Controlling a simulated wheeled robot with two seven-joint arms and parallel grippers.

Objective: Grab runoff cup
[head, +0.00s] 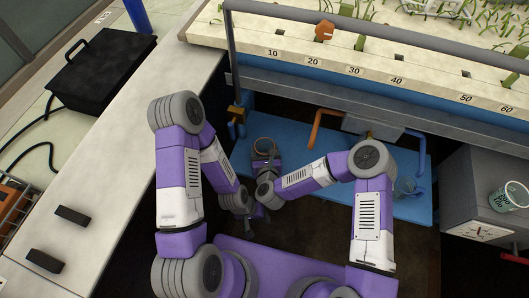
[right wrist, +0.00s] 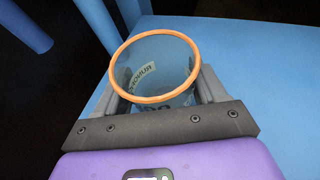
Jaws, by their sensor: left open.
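A clear cup with an orange rim (right wrist: 155,42) stands between the fingers of my right gripper (right wrist: 165,92) in the right wrist view. Dark print shows on its wall. One finger is on each side of the cup; I cannot tell whether they press on it. In the head view the cup's rim (head: 264,141) shows over the blue shelf, with my right gripper (head: 264,163) at it. My left gripper (head: 258,224) is open and empty, lower in the head view, apart from the cup.
The blue shelf (head: 330,175) lies under the numbered flume edge (head: 350,84). Another printed cup (head: 511,195) stands on a grey block at right. A black case (head: 103,68) is at left.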

